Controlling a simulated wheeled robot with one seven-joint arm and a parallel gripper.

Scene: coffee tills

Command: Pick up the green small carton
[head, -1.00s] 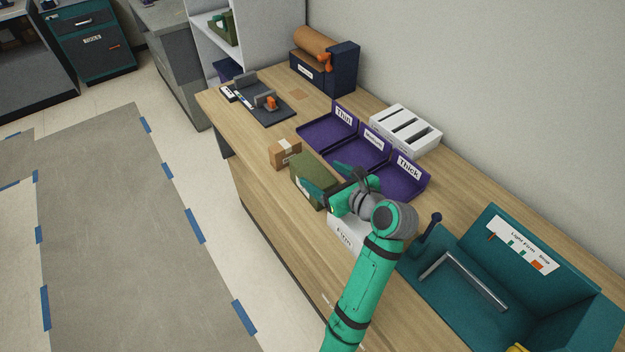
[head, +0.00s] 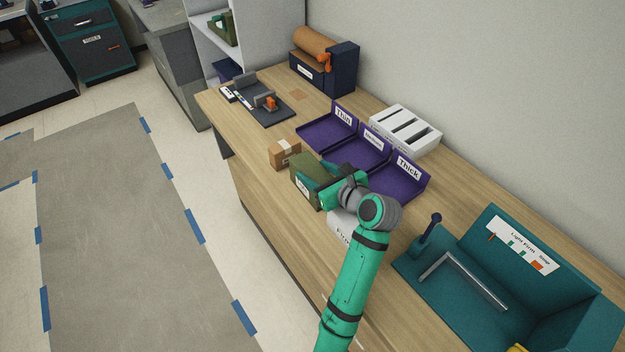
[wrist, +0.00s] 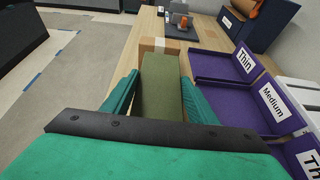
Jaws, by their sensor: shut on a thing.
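The green small carton (head: 306,178) stands on the wooden table near its front edge, left of the purple trays. It also shows in the wrist view (wrist: 161,90), lying between the two teal fingers. My gripper (head: 318,180) is shut on the carton, one finger on each side of it. I cannot tell any gap between the carton and the table.
A brown cardboard box (head: 284,153) sits just beyond the carton. Purple trays labelled Thin, Medium and Thick (head: 391,190) lie to the right. A white slotted holder (head: 405,130) stands behind them. A teal fixture (head: 500,262) occupies the table's right end.

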